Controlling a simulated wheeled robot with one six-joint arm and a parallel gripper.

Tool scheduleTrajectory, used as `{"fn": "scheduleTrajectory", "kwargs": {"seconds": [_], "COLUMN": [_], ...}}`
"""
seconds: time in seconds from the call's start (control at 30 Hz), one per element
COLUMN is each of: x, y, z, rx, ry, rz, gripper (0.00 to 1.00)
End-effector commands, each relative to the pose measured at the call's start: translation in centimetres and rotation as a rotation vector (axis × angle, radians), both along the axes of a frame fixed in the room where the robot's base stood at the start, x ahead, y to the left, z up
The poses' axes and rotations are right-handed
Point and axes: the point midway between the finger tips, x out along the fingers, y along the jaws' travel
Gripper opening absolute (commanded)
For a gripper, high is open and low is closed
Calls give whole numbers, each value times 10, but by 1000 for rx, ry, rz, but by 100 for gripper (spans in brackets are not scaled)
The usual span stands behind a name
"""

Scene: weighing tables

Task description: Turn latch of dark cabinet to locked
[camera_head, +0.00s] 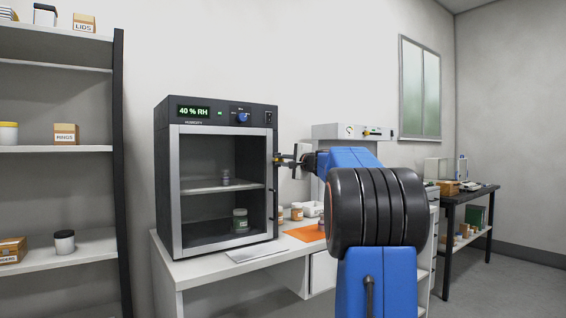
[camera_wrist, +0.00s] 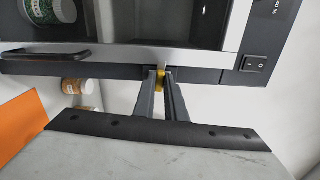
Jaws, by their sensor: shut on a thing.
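The dark cabinet (camera_head: 217,118) stands on a white table, with a grey-framed glass door on its front and a "40 % RH" display above. The door looks closed. My gripper (camera_head: 287,160) is at the cabinet's right side, partly hidden by my arm in the head view. In the wrist view, my gripper (camera_wrist: 160,87) is shut on the small yellow latch (camera_wrist: 160,76) at the cabinet's edge. The fingers cover most of the latch, so I cannot tell its exact angle.
Jars (camera_head: 297,212) and an orange mat (camera_head: 305,233) lie on the table right of the cabinet. A jar (camera_head: 240,220) stands inside it. A shelf rack (camera_head: 118,150) stands at left, a dark table (camera_head: 470,195) at right.

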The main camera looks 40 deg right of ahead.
Motion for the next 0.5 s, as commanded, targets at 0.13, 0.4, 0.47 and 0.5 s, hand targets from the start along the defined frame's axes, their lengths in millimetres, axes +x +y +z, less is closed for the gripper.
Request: {"fn": "scheduleTrajectory", "kwargs": {"seconds": [0.13,0.4,0.47,0.5], "x": [0,0,0,0], "y": [0,0,0,0], "z": [-2,-3,-3,-3], "rx": [-55,-101,-103,-104], "ry": [6,10,10,10], "rz": [0,1,1,1], "gripper": [0,0,0,0]}}
